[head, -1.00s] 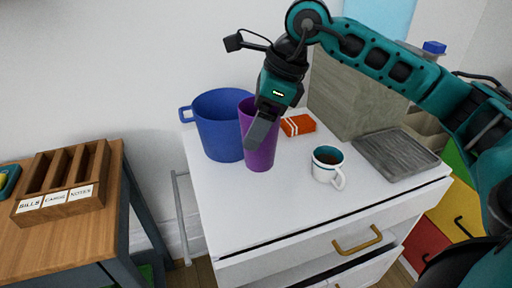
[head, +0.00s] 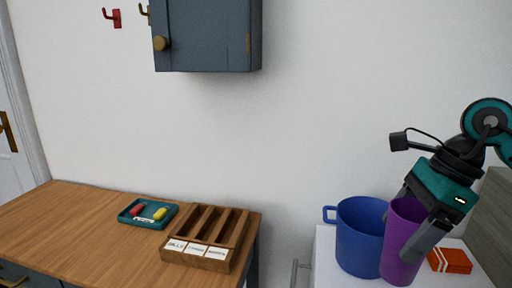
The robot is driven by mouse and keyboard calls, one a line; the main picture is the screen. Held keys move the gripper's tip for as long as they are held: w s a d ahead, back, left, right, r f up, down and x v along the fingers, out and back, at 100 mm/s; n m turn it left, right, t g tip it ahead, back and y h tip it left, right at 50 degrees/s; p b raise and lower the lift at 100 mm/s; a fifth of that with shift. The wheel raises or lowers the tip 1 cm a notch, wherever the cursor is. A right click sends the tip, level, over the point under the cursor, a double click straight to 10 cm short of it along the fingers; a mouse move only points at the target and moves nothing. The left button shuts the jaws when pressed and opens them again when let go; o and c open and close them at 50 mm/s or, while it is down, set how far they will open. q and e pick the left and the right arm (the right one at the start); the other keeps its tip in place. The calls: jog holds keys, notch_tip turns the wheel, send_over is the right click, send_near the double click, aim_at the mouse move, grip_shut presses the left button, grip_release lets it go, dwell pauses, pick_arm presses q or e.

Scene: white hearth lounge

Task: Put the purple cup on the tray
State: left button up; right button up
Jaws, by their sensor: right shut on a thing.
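The purple cup (head: 397,258) stands upright at the lower right, close beside a large blue mug (head: 358,240). My right gripper (head: 416,222) is shut on the purple cup, with a finger across its right side. The cup's base is near the bottom of the picture, and I cannot tell whether it touches the white top. A small teal tray (head: 126,215) lies on the wooden desk at the left, holding a red and a yellow piece. My left gripper is not in view.
A wooden sorter (head: 199,254) with labelled slots stands right of the teal tray on the desk (head: 75,222). An orange packet (head: 450,261) lies on the white cabinet top (head: 328,262). A gap separates desk and cabinet. A grey wall cupboard (head: 208,38) hangs above.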

aim_at(388, 244)
jog(key=f+n+g, duration=0.1)
jog(key=n, duration=0.1)
jog(key=a+f+n+g, duration=0.1)
jog(key=n, duration=0.2)
jog(key=a+f+n+g+p, duration=0.1)
jog(key=f+n, duration=0.1)
jog(key=shift+a+n+h, duration=0.2)
jog(key=shift+n+h, duration=0.1)
jog(key=shift+n, duration=0.1)
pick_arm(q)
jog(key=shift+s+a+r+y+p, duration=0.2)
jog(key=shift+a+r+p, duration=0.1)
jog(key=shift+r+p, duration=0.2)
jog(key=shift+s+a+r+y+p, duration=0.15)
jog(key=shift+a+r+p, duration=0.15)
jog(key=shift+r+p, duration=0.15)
pick_arm(e)
notch_tip(388, 244, down, 5)
jog(key=s+a+n+g+h, duration=0.1)
jog(key=n+h, duration=0.3)
jog(key=n, duration=0.8)
jog(key=shift+s+a+g, duration=0.15)
jog(key=shift+a+g, duration=0.45)
jog(key=shift+a, duration=0.25)
jog(key=shift+f, duration=0.2)
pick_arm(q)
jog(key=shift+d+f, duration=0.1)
